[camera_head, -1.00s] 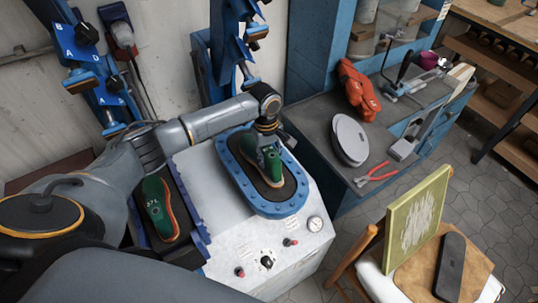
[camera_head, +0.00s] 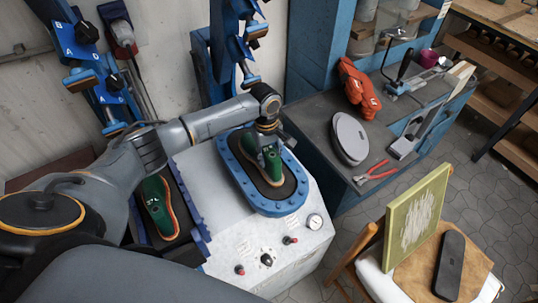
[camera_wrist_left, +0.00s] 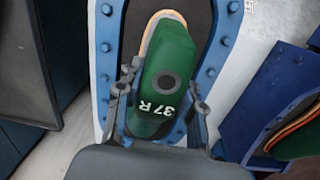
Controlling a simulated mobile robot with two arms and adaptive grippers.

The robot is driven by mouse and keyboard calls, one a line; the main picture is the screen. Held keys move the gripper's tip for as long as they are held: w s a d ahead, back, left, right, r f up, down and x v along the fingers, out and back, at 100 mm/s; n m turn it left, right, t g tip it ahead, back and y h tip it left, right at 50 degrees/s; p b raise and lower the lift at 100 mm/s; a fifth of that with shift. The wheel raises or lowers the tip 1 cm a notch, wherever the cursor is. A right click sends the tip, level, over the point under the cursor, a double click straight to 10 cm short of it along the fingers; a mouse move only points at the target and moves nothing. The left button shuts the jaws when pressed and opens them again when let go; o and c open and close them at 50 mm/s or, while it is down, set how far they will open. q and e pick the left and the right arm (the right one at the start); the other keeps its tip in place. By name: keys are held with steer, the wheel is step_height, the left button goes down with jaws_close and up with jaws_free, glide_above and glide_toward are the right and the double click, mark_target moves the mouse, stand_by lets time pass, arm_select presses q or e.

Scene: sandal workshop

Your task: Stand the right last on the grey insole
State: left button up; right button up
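The green right last, marked "37 R" in the left wrist view (camera_wrist_left: 168,62), is in the blue-rimmed oval well (camera_head: 229,172) of the white machine. It also shows in the head view (camera_head: 249,143). A tan and pale edge runs along its underside. My left gripper (camera_head: 271,158) points down into the well. Its fingers (camera_wrist_left: 163,98) stand close against both sides of the last's heel end and look shut on it. What lies directly under the last is hidden. A dark grey sole-shaped piece (camera_head: 450,265) lies on the chair. My right gripper is not in view.
A second green last (camera_head: 158,205) with an orange edge lies in a tray left of the well. The machine's front has knobs and a gauge (camera_head: 314,221). A green-framed panel (camera_head: 419,215) stands on the chair.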

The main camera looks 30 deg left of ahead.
arm_select(q)
steer(key=o, duration=0.5)
steer(key=shift+c, duration=0.2)
steer(key=r, duration=1.2)
steer(key=shift+a, duration=0.35)
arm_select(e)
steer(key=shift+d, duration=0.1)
